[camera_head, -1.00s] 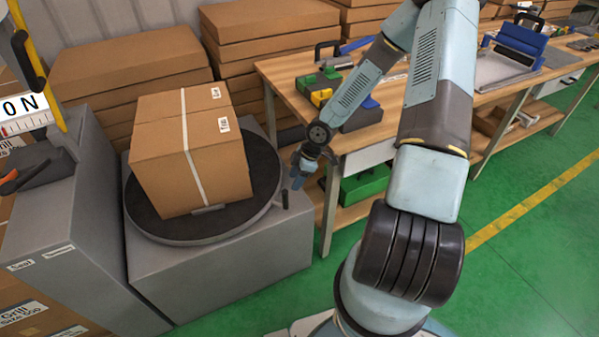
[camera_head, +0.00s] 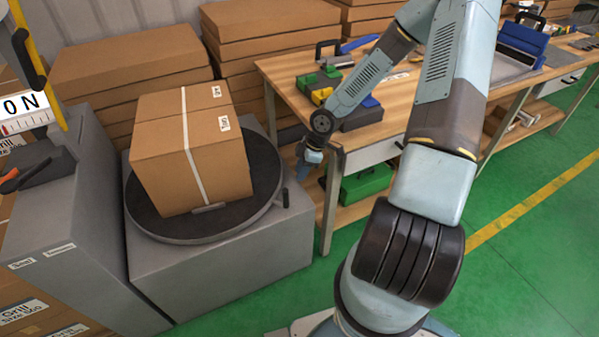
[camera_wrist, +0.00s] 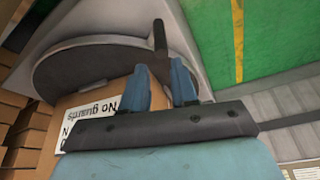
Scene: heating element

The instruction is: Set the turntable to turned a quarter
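The turntable (camera_head: 262,190) is a dark round disc on a grey pedestal, with a short dark peg (camera_head: 285,198) standing at its right edge. A large cardboard box (camera_head: 200,155) with a white strap sits on the disc. My gripper (camera_head: 303,172) is just right of the disc, above and behind the peg in the picture. In the wrist view its two blue fingers (camera_wrist: 160,84) are apart with nothing between their tips. The peg (camera_wrist: 160,38) shows beyond them, roughly in line with the gap, on the edge of the disc (camera_wrist: 70,68).
A grey cabinet (camera_head: 60,240) with a scale stands left of the pedestal (camera_head: 220,275). The wooden workbench (camera_head: 285,75) with tools is close behind my gripper. Stacked cartons (camera_head: 130,65) stand behind the turntable. Green floor (camera_head: 530,250) is free at the right.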

